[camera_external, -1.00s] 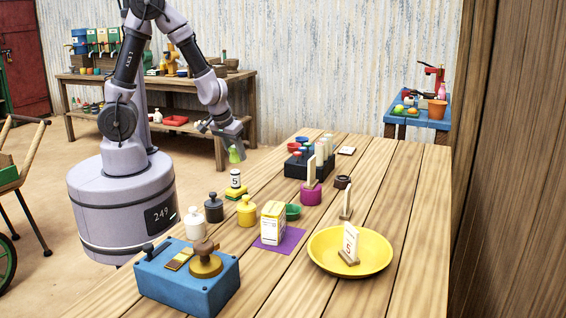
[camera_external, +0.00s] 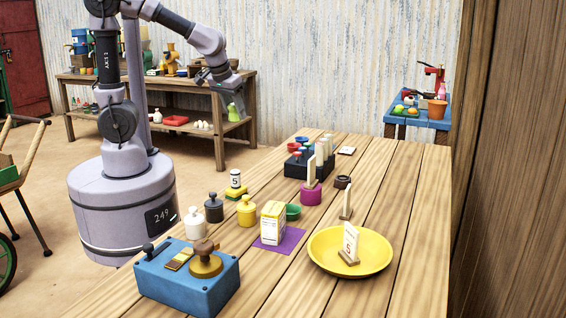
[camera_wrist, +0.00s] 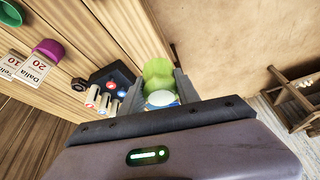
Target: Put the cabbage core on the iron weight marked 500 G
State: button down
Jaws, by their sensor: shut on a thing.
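My gripper (camera_external: 228,90) is shut on the pale green cabbage core (camera_external: 235,107), held high beyond the table's far left edge. In the wrist view the core (camera_wrist: 158,72) sits between the two fingers (camera_wrist: 160,92). Small weights with knobs stand on the table's left side: a white one (camera_external: 194,224), a black one (camera_external: 213,209) and a yellow one (camera_external: 246,212). Their markings cannot be read, so I cannot tell which is the 500 G weight. My gripper is well above and behind them.
A white-and-black cylinder marked 5 (camera_external: 235,179) stands on a yellow-green base.

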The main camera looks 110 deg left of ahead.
jog(key=w+a+r+m+t+p, duration=0.1)
jog(key=w+a, duration=0.2)
jog(key=w, duration=0.5)
jog(key=w+a+r+m+p, duration=0.1)
jog(key=w+a+r+m, duration=0.15)
jog(key=w, duration=0.65)
jog(key=m+t+h+p, duration=0.1)
jog(key=m+p, duration=0.2)
send_over(347, 177)
jog(key=s+d, duration=0.1)
notch_tip(347, 177, down, 5)
notch_tip(347, 177, down, 15)
jog(key=b, duration=0.5)
jog(key=shift+f, duration=0.1)
jog(key=shift+d, duration=0.1)
jog(key=c, duration=0.9)
grip_release()
